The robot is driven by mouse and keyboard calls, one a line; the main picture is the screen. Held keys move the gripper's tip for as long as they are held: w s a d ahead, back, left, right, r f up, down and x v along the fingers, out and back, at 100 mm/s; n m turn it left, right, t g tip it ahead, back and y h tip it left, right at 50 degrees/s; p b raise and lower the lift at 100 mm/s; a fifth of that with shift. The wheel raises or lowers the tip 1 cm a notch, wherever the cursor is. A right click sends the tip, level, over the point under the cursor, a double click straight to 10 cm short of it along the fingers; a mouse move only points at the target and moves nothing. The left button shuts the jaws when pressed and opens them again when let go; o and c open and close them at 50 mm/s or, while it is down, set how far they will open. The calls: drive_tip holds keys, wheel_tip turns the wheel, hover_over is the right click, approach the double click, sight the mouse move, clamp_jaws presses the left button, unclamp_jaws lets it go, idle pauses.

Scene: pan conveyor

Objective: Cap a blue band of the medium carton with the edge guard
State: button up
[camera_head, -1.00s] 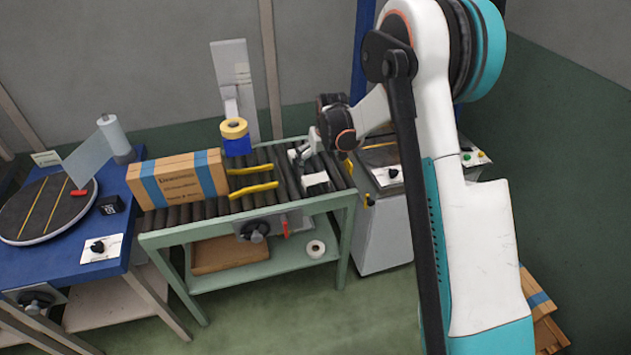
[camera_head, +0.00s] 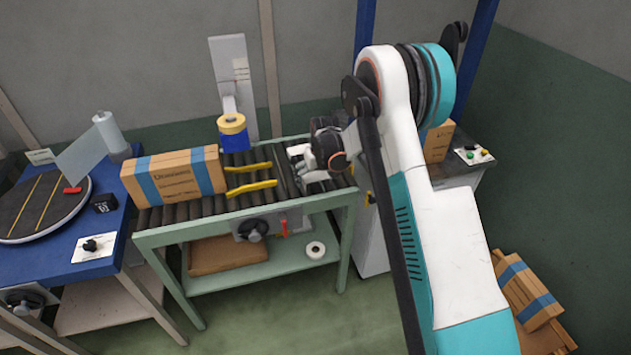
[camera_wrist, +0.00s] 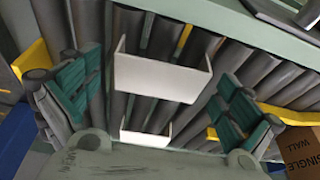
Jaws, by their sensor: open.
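A brown carton (camera_head: 172,178) with two blue bands stands upright on the roller conveyor; I take it as the medium carton, though its size class is not marked. The white edge guard (camera_wrist: 160,78) lies on the rollers between my open fingers in the wrist view. A second white strip (camera_wrist: 147,138) shows nearer the palm; I cannot tell whether it is part of the same piece. My gripper (camera_wrist: 155,100) is over the guard, teal pads on either side, apart from it. In the head view my gripper (camera_head: 312,165) is right of the carton and largely hides the guard.
Yellow rails (camera_head: 250,178) lie between carton and gripper. A blue table (camera_head: 75,262) with a turntable stands at left.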

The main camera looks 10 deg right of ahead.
drive_tip(key=shift+r, duration=0.1)
drive_tip(key=shift+c, duration=0.5)
drive_tip(key=c, duration=0.7)
drive_tip(key=shift+r, duration=0.15)
